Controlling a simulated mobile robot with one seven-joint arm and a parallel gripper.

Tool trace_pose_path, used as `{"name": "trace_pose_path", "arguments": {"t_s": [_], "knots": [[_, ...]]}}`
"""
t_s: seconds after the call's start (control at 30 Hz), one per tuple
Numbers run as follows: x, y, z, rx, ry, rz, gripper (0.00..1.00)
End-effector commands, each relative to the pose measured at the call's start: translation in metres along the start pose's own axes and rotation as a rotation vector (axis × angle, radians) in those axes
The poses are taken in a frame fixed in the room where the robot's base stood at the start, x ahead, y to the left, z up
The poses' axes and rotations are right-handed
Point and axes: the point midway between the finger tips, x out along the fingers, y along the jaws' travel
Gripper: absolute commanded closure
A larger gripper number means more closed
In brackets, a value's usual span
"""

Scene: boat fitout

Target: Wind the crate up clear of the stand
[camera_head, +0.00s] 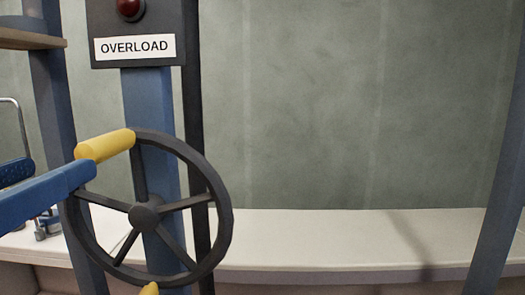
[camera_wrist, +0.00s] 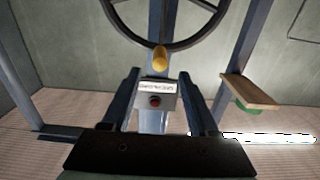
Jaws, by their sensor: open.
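A dark handwheel (camera_head: 216,240) with a yellow handle (camera_head: 108,144) at its upper left stands before a blue post in the head view. In the wrist view, the wheel (camera_wrist: 205,36) crosses the top and the yellow handle (camera_wrist: 160,59) appears nearly end-on. My gripper (camera_wrist: 158,73) is open and empty, its fingers either side of the line to the handle; contact cannot be told. Blue finger parts of my gripper (camera_head: 58,174) enter the head view from the left, overlapping the wheel's rim. I cannot make out the crate or stand.
An OVERLOAD sign (camera_head: 135,47) with a dark red lamp (camera_head: 130,8) sits above the wheel. A wooden board (camera_head: 28,40) is at the upper left. A pale ledge (camera_head: 330,235) runs along the wall. A blue-grey post (camera_head: 500,190) leans at right.

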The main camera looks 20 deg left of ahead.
Motion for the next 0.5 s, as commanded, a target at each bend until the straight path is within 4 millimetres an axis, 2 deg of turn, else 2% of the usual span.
{"name": "trace_pose_path", "arguments": {"t_s": [0.5], "knots": [[0.053, 0.001, 0.0, -0.002, -0.001, 0.003, 0.4]]}}
